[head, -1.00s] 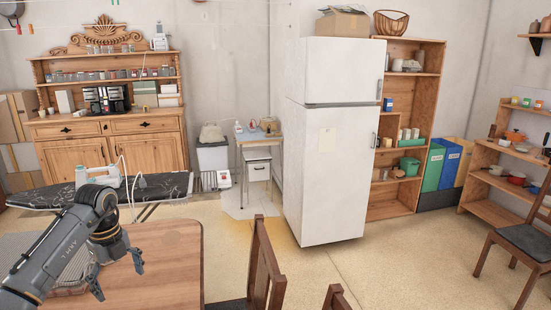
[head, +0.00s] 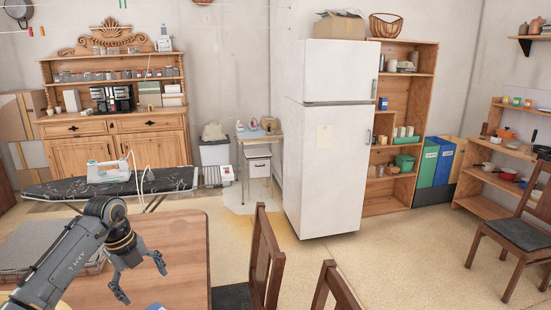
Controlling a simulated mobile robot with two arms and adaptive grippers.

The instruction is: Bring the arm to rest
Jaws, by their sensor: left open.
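My left arm comes in from the lower left in the head view. My left gripper (head: 141,277) hangs above the wooden table (head: 185,240) with its fingers spread apart. Nothing is between its fingers. My right gripper is not in view.
Wooden chairs (head: 266,255) stand at the table's right side. An ironing board (head: 60,188) with an iron (head: 108,171) lies beyond the table. A dresser (head: 120,155) with jars, a white fridge (head: 325,150) and shelves (head: 400,190) stand at the back. Floor (head: 400,260) is free in front of the fridge.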

